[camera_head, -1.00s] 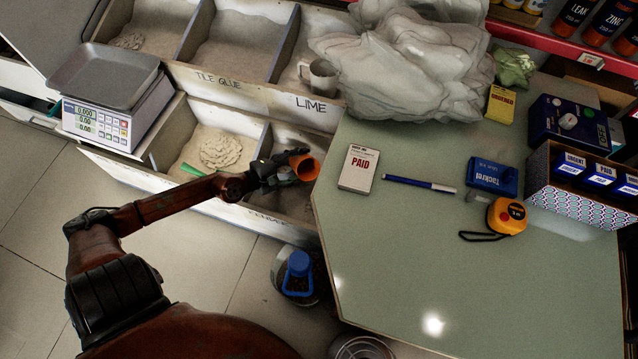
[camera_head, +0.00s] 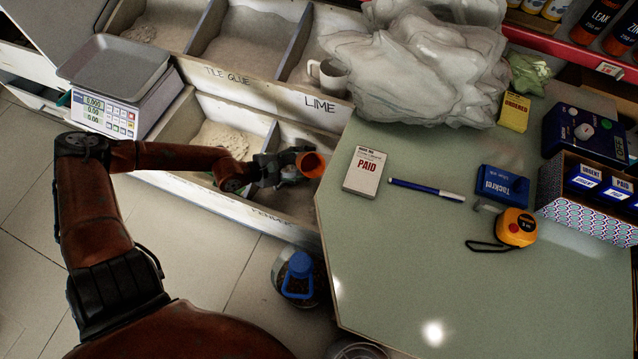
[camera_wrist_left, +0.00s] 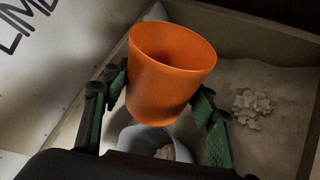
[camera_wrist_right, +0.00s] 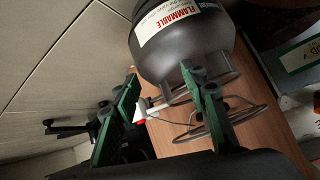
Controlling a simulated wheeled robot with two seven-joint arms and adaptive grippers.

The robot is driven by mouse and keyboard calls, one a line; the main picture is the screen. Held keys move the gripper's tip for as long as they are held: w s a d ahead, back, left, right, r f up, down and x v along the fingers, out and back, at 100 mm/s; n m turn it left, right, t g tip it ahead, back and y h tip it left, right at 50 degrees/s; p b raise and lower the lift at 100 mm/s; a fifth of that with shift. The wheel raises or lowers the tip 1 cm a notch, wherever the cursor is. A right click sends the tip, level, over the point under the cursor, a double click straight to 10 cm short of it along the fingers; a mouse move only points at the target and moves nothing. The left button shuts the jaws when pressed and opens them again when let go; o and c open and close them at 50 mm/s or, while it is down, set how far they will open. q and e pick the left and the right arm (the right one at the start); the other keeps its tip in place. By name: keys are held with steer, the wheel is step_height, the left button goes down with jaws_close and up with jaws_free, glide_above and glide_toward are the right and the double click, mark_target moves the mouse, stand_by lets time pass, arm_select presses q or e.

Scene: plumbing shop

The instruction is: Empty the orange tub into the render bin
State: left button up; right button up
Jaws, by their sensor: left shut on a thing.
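The orange tub (camera_head: 311,164) is held by my left gripper (camera_head: 284,168) over the lower right bin, the render bin (camera_head: 272,217), whose front label is partly readable. The tub looks tilted in the head view. In the left wrist view, the tub (camera_wrist_left: 168,85) sits between the two fingers; its visible inner wall is bare, but its bottom is hidden. Below it, the bin holds pale powder and lumps (camera_wrist_left: 254,104), with a grey cup-like vessel (camera_wrist_left: 150,142) partly behind the tub. My right gripper (camera_wrist_right: 165,100) shows only in its wrist view, fingers apart, with nothing gripped.
Lime and tile glue bins lie behind, with a mug (camera_head: 328,76) at the lime bin. A scale (camera_head: 112,95) stands left. The counter (camera_head: 400,270) is close on the right. A dark cylinder (camera_wrist_right: 185,45) is in front of my right gripper.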

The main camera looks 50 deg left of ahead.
arm_select(q)
steer(key=shift+a+r+n+h, duration=0.2)
steer(key=shift+a+n+h, duration=0.1)
steer(key=shift+n, duration=0.1)
steer(key=shift+w+a+f+n+h, duration=0.2)
steer(key=shift+a+f+n+h, duration=0.15)
steer(key=shift+a+n+h, duration=0.1)
steer(key=shift+w+a+r+n+h, duration=0.1)
steer(key=shift+a+r+n+h, duration=0.25)
steer(key=shift+a+n, duration=0.25)
steer(key=shift+w+a+r+n+h, duration=0.1)
steer(key=shift+a+r+n+h, duration=0.15)
steer(key=shift+a+n+h, duration=0.25)
steer(key=shift+w+a+f+n+h, duration=0.1)
steer(key=shift+a+f+n+h, duration=0.35)
steer(key=shift+n, duration=0.4)
